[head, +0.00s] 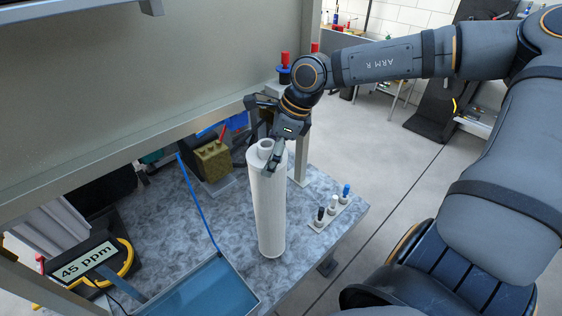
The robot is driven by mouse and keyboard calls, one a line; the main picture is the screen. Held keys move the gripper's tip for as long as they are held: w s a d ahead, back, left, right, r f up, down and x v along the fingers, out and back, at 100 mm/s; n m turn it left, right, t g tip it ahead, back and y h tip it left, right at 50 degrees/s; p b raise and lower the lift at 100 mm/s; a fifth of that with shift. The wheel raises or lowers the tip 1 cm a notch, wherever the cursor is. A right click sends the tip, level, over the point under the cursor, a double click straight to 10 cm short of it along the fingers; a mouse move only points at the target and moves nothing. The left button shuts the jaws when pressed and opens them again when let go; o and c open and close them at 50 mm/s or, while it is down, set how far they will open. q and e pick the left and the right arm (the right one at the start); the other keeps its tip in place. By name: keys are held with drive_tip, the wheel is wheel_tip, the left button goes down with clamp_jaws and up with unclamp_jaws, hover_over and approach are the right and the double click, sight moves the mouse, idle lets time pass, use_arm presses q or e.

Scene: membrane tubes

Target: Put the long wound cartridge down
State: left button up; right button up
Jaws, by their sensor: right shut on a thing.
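The long wound cartridge (266,208) is a tall white cylinder with a narrower collar at its top. It stands upright, or nearly so, over the grey mottled bench top (190,218). I cannot tell whether its lower end touches the bench. My right gripper (268,158) reaches in from the upper right and is shut on the cartridge near its top. Part of the cartridge's upper rim is hidden by the fingers. My left gripper is not in view.
A blue tray (212,294) lies at the front, left of the cartridge's base. A small rack (331,210) with three capped pieces stands at right near the bench edge. A "45 ppm" meter (88,262) sits at left. A frame post (301,160) rises behind the cartridge.

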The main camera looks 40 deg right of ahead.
sight(269, 196)
drive_tip(key=shift+f, duration=0.1)
wheel_tip(269, 196, down, 4)
drive_tip(key=shift+d+r+b, duration=0.1)
drive_tip(key=shift+b, duration=1.15)
drive_tip(key=o, duration=1.4)
drive_tip(key=shift+o, duration=0.4)
drive_tip(key=shift+d, duration=0.15)
